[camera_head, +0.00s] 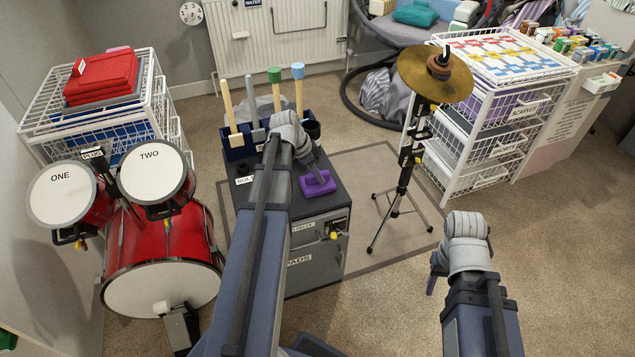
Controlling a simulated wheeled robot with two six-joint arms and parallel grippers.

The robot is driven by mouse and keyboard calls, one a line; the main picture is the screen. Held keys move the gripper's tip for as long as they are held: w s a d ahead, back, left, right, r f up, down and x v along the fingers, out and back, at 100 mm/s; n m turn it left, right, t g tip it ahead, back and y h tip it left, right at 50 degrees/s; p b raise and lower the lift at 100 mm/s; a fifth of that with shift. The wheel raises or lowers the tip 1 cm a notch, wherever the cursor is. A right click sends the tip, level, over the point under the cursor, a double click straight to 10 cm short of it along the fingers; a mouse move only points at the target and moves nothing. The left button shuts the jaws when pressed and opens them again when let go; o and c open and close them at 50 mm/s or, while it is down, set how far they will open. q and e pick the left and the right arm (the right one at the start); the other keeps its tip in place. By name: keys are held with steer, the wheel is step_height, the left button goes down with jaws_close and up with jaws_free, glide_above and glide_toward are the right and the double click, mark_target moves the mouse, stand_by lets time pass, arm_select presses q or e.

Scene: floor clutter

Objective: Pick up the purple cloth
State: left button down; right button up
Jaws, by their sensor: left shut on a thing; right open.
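The purple cloth (318,187) is a small folded pad at the right side of the dark cabinet (322,211)'s top. My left gripper (316,172) comes down over the cabinet and is shut on the cloth from above. I cannot tell whether the cloth still touches the cabinet top. My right gripper (434,277) is open and empty, over the carpet at the lower right, well apart from the cloth. My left arm hides part of the cabinet.
A rack of mallets (238,151) stands at the back of the cabinet top, with a dark cup (313,130) beside it. A cymbal on a stand (428,75) is close on the right. Red drums (165,248) stand left. Wire drawers (485,130) stand at the upper right.

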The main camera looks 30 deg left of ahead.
arm_select(q)
steer(key=shift+r, duration=0.15)
step_height(320, 180, up, 10)
steer(key=p, duration=1)
steer(key=c, duration=1.3)
jaws_free()
jaws_close()
